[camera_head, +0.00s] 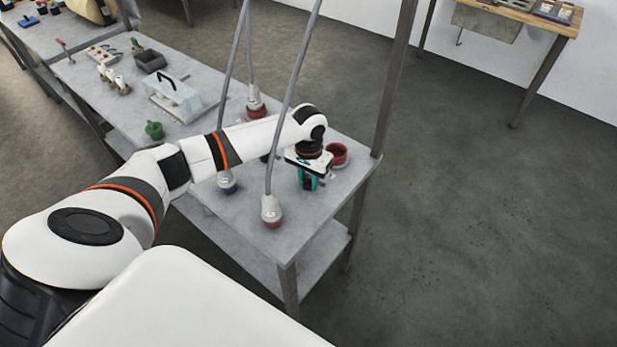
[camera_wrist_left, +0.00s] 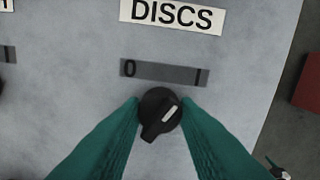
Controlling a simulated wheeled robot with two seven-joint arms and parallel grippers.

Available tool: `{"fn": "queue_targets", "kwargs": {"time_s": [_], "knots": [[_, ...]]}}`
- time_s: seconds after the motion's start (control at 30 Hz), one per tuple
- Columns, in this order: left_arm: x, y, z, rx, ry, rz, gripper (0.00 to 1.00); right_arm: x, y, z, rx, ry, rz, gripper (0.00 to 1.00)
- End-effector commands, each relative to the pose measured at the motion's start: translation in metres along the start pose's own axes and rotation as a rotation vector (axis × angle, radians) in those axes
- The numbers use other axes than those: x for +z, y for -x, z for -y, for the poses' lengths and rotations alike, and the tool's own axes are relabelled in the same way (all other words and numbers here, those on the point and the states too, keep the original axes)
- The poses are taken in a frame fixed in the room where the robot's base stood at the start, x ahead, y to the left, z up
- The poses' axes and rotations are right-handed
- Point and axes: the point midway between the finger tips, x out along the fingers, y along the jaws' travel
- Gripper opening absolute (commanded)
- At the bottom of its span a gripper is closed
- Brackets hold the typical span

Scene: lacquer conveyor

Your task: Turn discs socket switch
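The DISCS label (camera_wrist_left: 172,15) shows in the left wrist view, above a grey strip (camera_wrist_left: 165,72) marked 0 at left and I at right. Below the strip is a black rotary switch knob (camera_wrist_left: 160,115), with its white mark slanting up and right toward the I side. My left gripper (camera_head: 307,182) is low over the right end of the table; its teal fingers (camera_wrist_left: 161,104) stand apart on either side of the knob. Whether they touch it is unclear. The knob is hidden in the head view. My right gripper is out of view.
A red socket (camera_head: 337,153) sits beside my gripper. Cabled plugs stand at the red-ringed front position (camera_head: 271,212), the blue one (camera_head: 227,183) and the back red one (camera_head: 256,106). A table post (camera_head: 390,80) rises at the right.

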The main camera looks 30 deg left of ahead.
Motion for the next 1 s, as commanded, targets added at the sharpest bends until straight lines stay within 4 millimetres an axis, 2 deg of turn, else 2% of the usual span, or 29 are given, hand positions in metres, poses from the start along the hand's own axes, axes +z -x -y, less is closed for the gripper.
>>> {"fn": "queue_targets", "kwargs": {"time_s": [0.17, 0.37, 0.57, 1.0], "knots": [[0.000, 0.001, 0.000, 0.000, 0.006, 0.000, 0.05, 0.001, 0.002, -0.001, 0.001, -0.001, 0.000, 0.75], [0.000, 0.004, 0.000, -0.001, 0.060, -0.002, 0.05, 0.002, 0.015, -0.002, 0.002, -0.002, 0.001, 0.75], [-0.001, 0.006, 0.001, -0.002, 0.187, -0.003, 0.05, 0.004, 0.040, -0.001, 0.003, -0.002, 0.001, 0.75], [-0.001, 0.006, 0.001, -0.002, 0.596, -0.005, 0.05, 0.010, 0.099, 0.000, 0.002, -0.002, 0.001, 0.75]]}}
